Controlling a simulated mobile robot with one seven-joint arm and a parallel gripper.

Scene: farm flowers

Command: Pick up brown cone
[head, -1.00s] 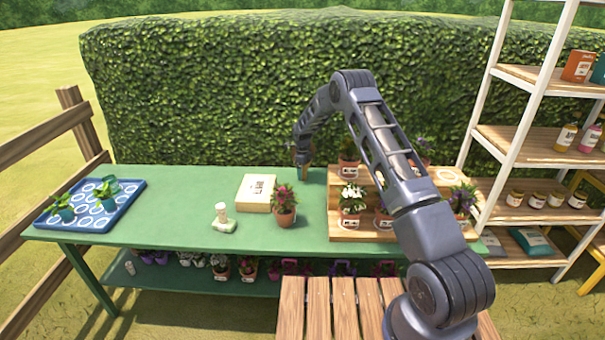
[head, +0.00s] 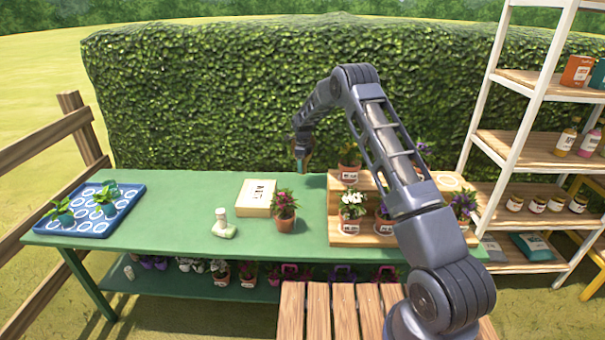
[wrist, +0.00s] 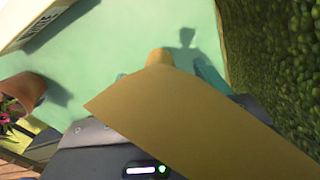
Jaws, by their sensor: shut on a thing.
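The brown cone (wrist: 190,115) fills the middle of the wrist view, close to the camera. Its narrow end points toward the green tabletop and its wide edge hides much of my gripper. My gripper (wrist: 166,76) is shut on it, with teal finger parts showing on either side of the narrow end. In the head view my gripper (head: 302,157) is at the back edge of the table, left of the wooden stepped stand, and the cone is hard to make out there. A shadow on the tabletop in the wrist view suggests it is held above the surface.
The green table (head: 165,200) has clear room left of centre. The stepped stand (head: 345,238) with pots is right; a hedge (head: 220,110) rises behind.

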